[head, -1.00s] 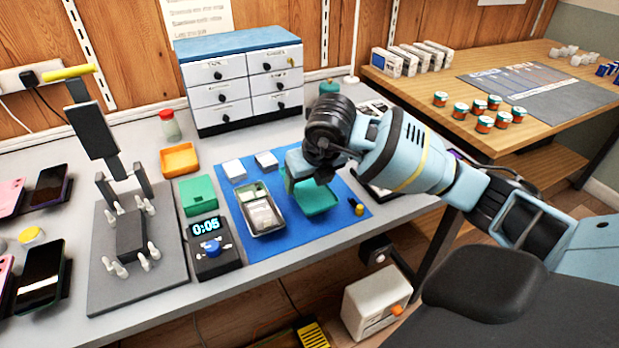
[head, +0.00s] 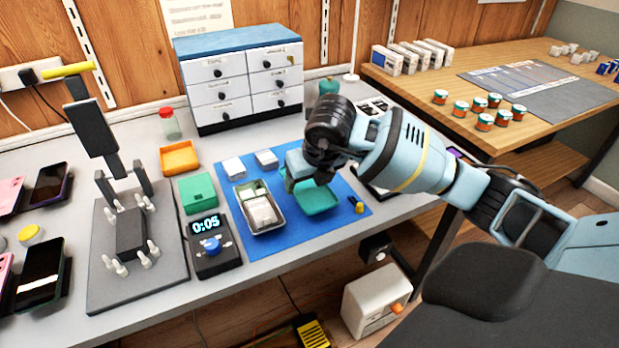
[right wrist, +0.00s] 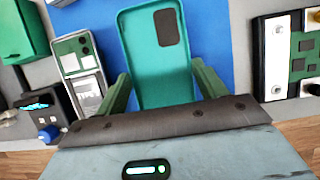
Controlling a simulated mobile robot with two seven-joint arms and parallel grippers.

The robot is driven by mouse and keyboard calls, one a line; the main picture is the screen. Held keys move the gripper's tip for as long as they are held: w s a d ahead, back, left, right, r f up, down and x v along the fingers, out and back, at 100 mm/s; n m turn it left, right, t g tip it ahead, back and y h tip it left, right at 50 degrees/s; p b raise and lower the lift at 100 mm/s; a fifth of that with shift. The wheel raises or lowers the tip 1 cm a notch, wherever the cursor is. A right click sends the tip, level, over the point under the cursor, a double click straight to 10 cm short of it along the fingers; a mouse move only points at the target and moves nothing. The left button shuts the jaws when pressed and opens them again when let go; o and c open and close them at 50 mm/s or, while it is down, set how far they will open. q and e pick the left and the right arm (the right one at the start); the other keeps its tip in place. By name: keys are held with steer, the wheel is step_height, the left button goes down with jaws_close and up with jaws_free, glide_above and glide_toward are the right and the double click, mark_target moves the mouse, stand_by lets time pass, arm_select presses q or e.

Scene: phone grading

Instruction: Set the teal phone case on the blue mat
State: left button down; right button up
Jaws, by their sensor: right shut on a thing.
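The teal phone case (head: 316,199) is over the right part of the blue mat (head: 283,228), open side up. I cannot tell whether it rests on the mat or hangs just above it. My right gripper (head: 298,182) is shut on the case; the right wrist view shows the case (right wrist: 155,65) between its two green fingers (right wrist: 162,92). The far end of the case, with its dark camera patch, points away from the gripper. The gripper hides part of the case in the head view. My left gripper is not in view.
Small white boxes (head: 233,167) sit at the mat's back edge. A timer (head: 212,262) and a green box (head: 197,192) stand left of the mat. A drawer cabinet (head: 240,85) stands behind.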

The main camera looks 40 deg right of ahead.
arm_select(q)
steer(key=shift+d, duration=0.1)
arm_select(e)
steer(key=shift+f, duration=0.1)
steer(key=o, duration=1)
steer(key=shift+o, duration=0.6)
arm_select(q)
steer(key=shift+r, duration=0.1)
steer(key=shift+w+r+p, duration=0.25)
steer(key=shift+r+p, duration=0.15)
steer(key=shift+p, duration=0.1)
arm_select(e)
steer(key=shift+r, duration=0.55)
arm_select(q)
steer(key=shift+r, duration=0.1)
arm_select(e)
steer(key=shift+r, duration=0.1)
